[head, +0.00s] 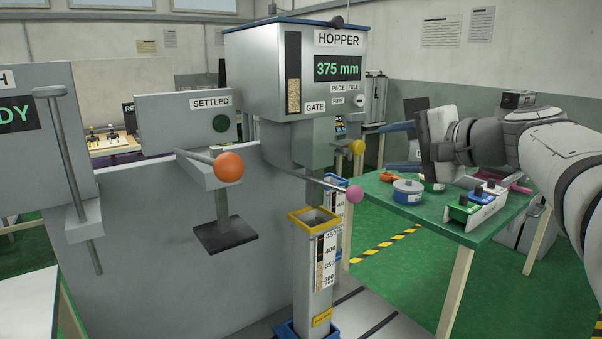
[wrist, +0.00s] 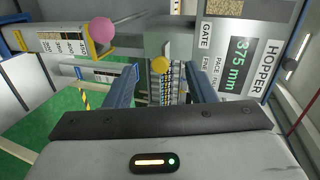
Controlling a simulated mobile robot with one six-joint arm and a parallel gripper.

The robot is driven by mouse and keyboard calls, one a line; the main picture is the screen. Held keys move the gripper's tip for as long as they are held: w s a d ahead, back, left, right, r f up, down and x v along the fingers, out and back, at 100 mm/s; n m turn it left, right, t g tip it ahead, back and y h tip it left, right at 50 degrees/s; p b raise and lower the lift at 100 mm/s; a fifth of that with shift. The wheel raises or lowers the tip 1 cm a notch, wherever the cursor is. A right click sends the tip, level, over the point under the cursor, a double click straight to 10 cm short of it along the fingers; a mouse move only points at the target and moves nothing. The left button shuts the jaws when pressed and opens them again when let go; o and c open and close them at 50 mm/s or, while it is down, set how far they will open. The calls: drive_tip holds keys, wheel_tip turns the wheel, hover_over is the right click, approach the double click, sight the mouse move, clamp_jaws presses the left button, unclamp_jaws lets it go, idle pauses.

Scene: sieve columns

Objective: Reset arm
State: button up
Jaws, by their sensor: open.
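My gripper (head: 376,148) is at the right of the head view, raised above the back of the green table. Its two blue fingers are apart and point left, toward the hopper. In the wrist view the gripper (wrist: 163,78) shows both fingers spread with nothing held. A yellow ball knob (head: 357,147) on the hopper gate is just left of the fingertips. It shows between the fingers in the wrist view (wrist: 161,64); I cannot tell whether it lies between the tips or beyond them. The arm reaches in from the right edge.
The hopper (head: 262,70) reads 375 mm. Below it stands a column (head: 320,270) with a yellow rim. A pink ball (head: 354,194) and an orange ball (head: 229,167) end levers nearby. The green table (head: 425,213) holds a blue-grey round container (head: 407,191) and other small items.

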drive_tip(key=s+a+f+n+g+h+p, duration=0.4)
drive_tip(key=s+f+g+p, duration=0.25)
drive_tip(key=s+p, duration=0.35)
drive_tip(key=s+d+f+n+g+h+p, duration=0.2)
drive_tip(key=s+f+n+h+p, duration=0.3)
drive_tip(key=s+p, duration=0.4)
drive_tip(key=shift+s+d+f+n, duration=0.3)
drive_tip(key=shift+s+f, duration=0.05)
